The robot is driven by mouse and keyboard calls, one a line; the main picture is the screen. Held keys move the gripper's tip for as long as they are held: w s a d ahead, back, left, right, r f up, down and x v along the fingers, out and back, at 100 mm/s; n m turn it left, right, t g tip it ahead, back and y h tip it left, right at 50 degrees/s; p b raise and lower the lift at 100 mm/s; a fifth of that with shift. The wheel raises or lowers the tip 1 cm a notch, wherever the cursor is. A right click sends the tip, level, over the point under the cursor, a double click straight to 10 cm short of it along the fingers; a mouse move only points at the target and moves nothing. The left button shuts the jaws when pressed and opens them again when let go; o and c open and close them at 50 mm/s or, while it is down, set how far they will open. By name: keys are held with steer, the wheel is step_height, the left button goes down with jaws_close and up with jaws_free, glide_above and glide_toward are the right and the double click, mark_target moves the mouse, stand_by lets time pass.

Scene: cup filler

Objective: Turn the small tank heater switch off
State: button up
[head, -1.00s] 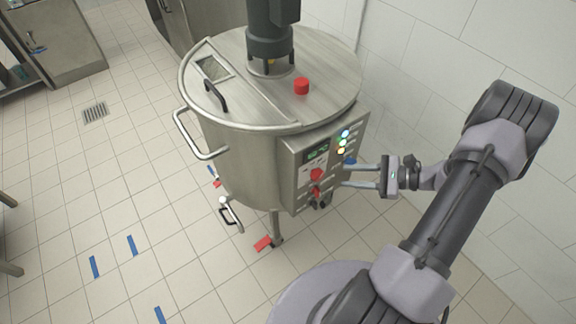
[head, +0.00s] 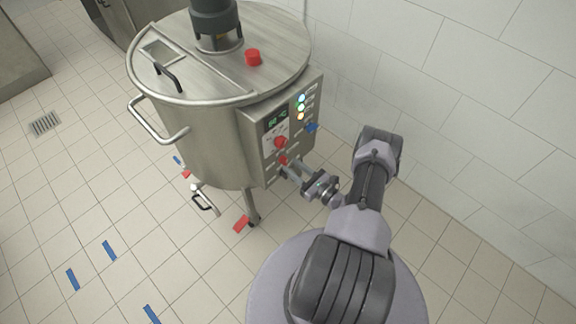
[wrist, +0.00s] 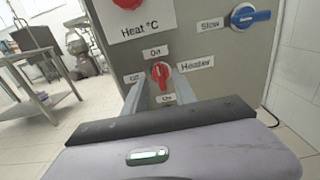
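The small tank is a steel vessel (head: 215,135) with a control panel (head: 310,90) on its right side. In the wrist view, the red heater switch (wrist: 160,73) sits beside a "Heater" label, with small labels above, left and below it. Its handle looks roughly upright. In the head view the switch (head: 283,160) is low on the panel. My gripper (head: 289,169) reaches the panel there. In the wrist view its fingers (wrist: 160,82) are apart, one on each side of the switch; I cannot tell whether they touch it.
A red knob (wrist: 131,3) with a "Heat °C" label is above left of the switch. A blue switch (wrist: 250,16) marked "Slow" is above right. A white tiled wall (head: 440,90) stands close on the right.

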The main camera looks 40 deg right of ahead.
mark_target(285, 161)
steer(key=shift+w+a, duration=0.1)
steer(key=shift+w, duration=1.3)
jaws_close()
